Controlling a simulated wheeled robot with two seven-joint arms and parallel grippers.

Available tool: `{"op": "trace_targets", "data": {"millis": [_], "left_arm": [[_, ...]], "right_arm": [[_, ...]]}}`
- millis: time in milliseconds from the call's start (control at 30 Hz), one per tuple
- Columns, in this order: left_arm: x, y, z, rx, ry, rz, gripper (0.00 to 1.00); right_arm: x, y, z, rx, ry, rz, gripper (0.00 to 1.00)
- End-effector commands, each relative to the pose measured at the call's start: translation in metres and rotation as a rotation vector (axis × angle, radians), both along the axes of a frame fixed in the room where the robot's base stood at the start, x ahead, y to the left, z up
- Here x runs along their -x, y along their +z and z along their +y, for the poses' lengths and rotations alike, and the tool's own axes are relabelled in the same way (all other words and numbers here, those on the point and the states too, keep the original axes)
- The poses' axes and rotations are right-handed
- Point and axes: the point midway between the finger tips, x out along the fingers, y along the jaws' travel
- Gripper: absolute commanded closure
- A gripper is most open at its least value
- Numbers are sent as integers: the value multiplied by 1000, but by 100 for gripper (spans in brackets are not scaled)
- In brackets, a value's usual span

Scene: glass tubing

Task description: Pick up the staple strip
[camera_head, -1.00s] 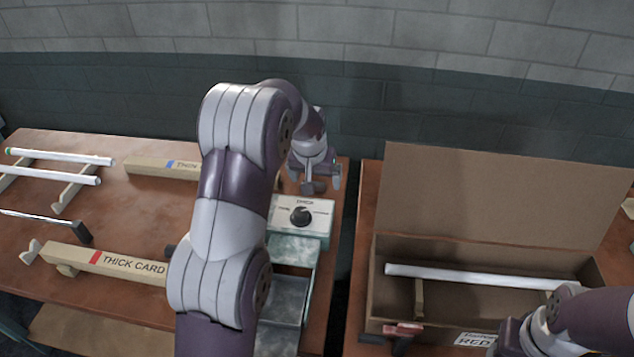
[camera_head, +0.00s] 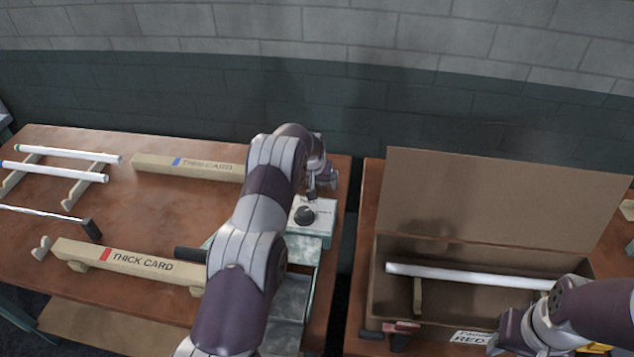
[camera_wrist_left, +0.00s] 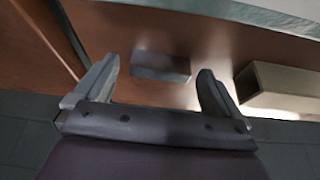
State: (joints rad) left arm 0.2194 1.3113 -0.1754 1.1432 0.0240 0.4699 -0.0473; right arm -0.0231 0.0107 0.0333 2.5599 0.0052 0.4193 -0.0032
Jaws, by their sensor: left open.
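A small grey block that looks like the staple strip (camera_wrist_left: 160,67) lies on the brown tabletop in the left wrist view. It sits beyond and between my open fingertips, apart from both. My left gripper (camera_wrist_left: 158,85) is open and empty. In the head view my left gripper (camera_head: 323,184) is at the back right of the left table, by the dial box, partly hidden by its own arm. I cannot make out the strip in the head view.
The pale dial box (camera_head: 313,219) stands above an open drawer. The THIN CARD beam (camera_head: 188,167) and THICK CARD beam (camera_head: 130,261) lie on the left table (camera_head: 150,220). An open cardboard box (camera_head: 490,200) holds a white tube (camera_head: 470,277). A gap separates the tables.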

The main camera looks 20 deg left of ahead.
Motion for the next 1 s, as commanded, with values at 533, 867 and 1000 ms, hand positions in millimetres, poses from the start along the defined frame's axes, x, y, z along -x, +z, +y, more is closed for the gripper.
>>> {"op": "trace_targets", "data": {"millis": [533, 867, 1000], "left_arm": [[0, 0, 0, 0, 0, 0, 63], [-1, 19, 0, 0, 0, -2, 63], [1, 44, -7, -1, -4, -2, 63]], "right_arm": [[0, 0, 0, 0, 0, 0, 57], [0, -9, 0, 0, 0, 0, 57], [0, -18, 0, 0, 0, 0, 57]]}}
